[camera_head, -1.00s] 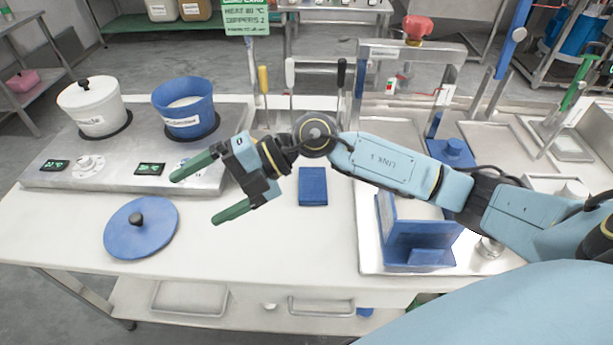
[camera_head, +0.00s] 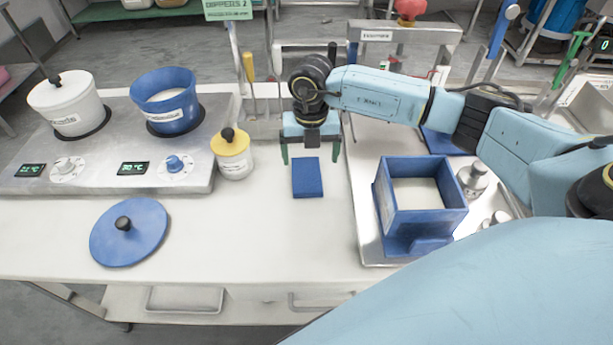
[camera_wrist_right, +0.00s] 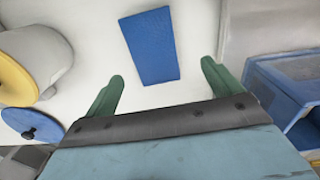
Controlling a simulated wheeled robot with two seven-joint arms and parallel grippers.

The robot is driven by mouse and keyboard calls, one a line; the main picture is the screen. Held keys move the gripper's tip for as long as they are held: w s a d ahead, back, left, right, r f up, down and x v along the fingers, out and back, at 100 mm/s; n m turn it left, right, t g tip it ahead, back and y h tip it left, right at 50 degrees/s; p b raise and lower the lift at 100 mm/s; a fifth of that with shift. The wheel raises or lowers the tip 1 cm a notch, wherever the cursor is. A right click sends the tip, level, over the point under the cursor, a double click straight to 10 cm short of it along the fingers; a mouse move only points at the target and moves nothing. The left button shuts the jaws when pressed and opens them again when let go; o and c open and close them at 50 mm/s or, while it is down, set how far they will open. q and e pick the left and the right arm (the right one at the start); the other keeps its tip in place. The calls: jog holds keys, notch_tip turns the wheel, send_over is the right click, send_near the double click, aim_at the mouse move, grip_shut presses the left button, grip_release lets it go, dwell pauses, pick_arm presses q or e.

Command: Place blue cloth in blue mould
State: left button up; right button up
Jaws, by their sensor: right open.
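The blue cloth (camera_head: 307,178) is a flat folded rectangle on the white table; it also shows in the wrist view (camera_wrist_right: 150,46). My right gripper (camera_head: 311,153) is open and empty above the table. Its two green fingertips straddle the line to the cloth in the head view, just behind it. In the wrist view the cloth lies ahead of the spread fingers (camera_wrist_right: 160,78) and apart from them. The blue mould (camera_head: 418,212) is an open square box with a pale interior, standing on the metal tray right of the cloth. My left gripper is not in view.
A jar with a yellow lid (camera_head: 232,153) stands left of the cloth. A blue lid (camera_head: 130,232) lies at the left front. A white pot (camera_head: 66,103) and a blue pot (camera_head: 166,102) stand on the hotplate. Metal weights (camera_head: 473,181) stand right of the mould.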

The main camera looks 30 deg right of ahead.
aim_at(307, 174)
jog(key=shift+w+a+f+b, duration=0.1)
jog(key=shift+w+f, duration=0.05)
jog(key=shift+f, duration=0.85)
jog(key=shift+w+a+f+b, duration=0.1)
jog(key=shift+f+b, duration=0.05)
jog(key=shift+f, duration=0.9)
jog(key=shift+w+a+f+b, duration=0.1)
jog(key=shift+w+f, duration=0.05)
jog(key=shift+f, duration=0.85)
jog(key=c, duration=1.1)
